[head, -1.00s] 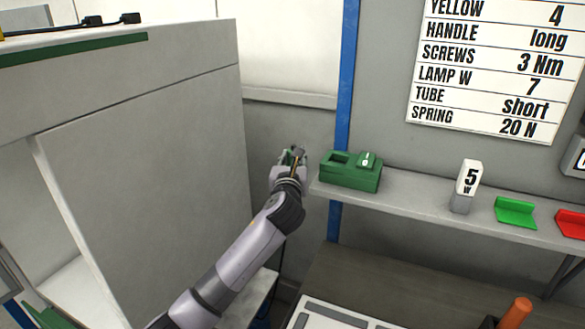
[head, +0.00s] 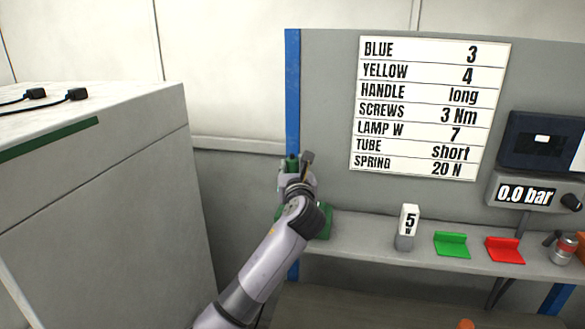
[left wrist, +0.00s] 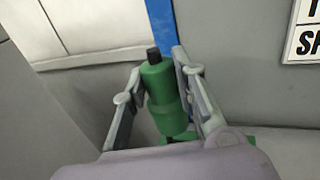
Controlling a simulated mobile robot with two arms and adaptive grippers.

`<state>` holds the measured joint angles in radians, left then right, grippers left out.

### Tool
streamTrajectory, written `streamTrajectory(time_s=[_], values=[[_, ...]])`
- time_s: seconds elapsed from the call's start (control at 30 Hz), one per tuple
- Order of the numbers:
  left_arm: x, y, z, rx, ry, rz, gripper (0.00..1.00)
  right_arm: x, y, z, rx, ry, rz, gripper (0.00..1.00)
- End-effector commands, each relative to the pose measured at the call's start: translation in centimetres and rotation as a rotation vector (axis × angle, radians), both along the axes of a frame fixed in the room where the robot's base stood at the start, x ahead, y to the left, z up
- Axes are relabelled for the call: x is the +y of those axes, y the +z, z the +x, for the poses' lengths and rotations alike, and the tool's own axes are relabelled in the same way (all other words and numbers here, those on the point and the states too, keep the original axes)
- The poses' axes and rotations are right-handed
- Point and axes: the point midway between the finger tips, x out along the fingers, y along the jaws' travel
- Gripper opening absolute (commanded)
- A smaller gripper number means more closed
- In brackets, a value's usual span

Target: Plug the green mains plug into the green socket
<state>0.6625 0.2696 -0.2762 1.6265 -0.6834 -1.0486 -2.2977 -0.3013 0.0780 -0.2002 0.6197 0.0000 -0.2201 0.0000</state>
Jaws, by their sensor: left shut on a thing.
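My left gripper (head: 298,164) is raised in front of the grey back panel, near the blue post. It is shut on a green cylindrical body with a black end, likely the green mains plug (left wrist: 163,95), held upright between the fingers in the left wrist view. Its lower end is hidden and I see no prongs. A green box (head: 321,224), likely the green socket, sits on the shelf's left end, below the gripper and mostly hidden by my left arm. The held body appears above the box; contact cannot be told. My right gripper is not in view.
A tall grey cabinet (head: 110,200) stands at left with black plugs (head: 76,95) on top. The shelf (head: 365,238) carries a lamp block marked 5 W (head: 407,228), a green bracket (head: 452,245) and a red bracket (head: 505,250). A spec board (head: 430,110) hangs behind.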

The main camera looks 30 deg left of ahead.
Motion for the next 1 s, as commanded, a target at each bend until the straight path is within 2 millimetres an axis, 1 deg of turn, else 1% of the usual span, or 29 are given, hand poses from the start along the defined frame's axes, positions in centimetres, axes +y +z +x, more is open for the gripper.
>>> streamTrajectory(time_s=[0.17,0.27,0.3,0.6,0.8,1.0], values=[[0.0,0.2,0.0,0.001,0.0,0.001,0.0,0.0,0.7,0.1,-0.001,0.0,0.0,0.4],[0.1,0.4,0.0,0.002,0.0,0.002,0.0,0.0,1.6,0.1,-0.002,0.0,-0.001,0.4],[0.0,-0.6,0.0,0.003,0.0,0.001,0.0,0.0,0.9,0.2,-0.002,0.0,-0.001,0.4],[0.0,-3.7,0.0,0.001,-0.001,0.002,0.0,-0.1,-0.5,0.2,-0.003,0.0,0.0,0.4],[0.0,-5.1,0.0,0.0,-0.001,0.0,0.0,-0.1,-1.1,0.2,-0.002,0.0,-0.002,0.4],[0.0,-5.7,0.0,0.0,-0.001,0.0,0.0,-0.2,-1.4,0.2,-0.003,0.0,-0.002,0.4]])
